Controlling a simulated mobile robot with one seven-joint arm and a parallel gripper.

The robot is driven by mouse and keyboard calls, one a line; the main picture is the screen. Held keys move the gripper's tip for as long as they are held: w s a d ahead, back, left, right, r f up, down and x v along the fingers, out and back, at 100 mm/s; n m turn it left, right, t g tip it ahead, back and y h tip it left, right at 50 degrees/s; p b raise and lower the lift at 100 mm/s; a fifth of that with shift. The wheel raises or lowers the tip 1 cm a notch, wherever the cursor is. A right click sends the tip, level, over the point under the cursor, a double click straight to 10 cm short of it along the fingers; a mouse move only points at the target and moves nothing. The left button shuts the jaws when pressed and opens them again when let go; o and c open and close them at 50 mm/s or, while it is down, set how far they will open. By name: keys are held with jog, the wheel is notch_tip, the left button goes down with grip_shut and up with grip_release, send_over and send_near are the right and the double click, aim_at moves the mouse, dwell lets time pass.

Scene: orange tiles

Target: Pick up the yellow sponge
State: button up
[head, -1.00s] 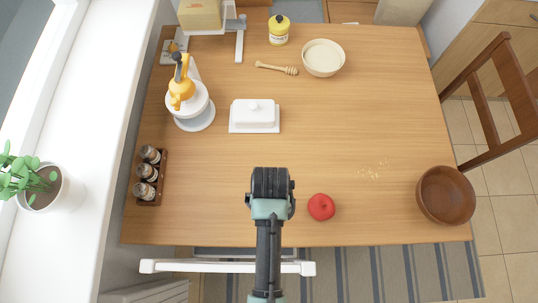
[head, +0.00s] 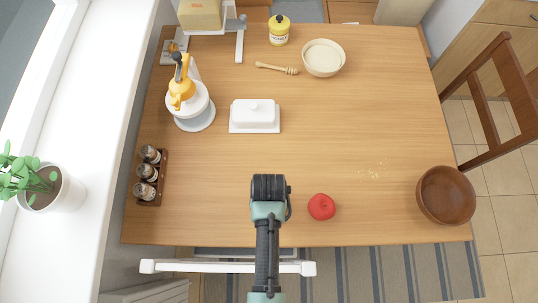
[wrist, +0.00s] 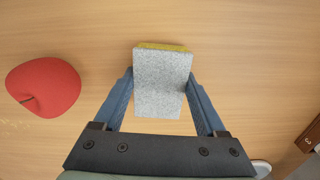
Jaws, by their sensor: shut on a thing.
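The yellow sponge (wrist: 163,46) shows in the wrist view as a block with a grey face toward the camera and a thin yellow strip along its far edge. My gripper (wrist: 161,78) has its two blue fingers on either side of it and is shut on it. In the head view my gripper (head: 270,188) is over the front middle of the table, and the sponge is hidden beneath it. I cannot tell how far the sponge is from the tabletop.
A red apple (head: 321,207) lies close to the right of my gripper. A spice rack (head: 150,177) stands at left, a white butter dish (head: 254,117) behind, and a wooden bowl (head: 446,195) at far right. Crumbs (head: 374,170) lie on the table (head: 340,130); its middle is clear.

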jog(key=shift+c, duration=0.3)
notch_tip(320, 180, up, 10)
jog(key=shift+r+p, duration=0.1)
jog(key=shift+p, duration=0.2)
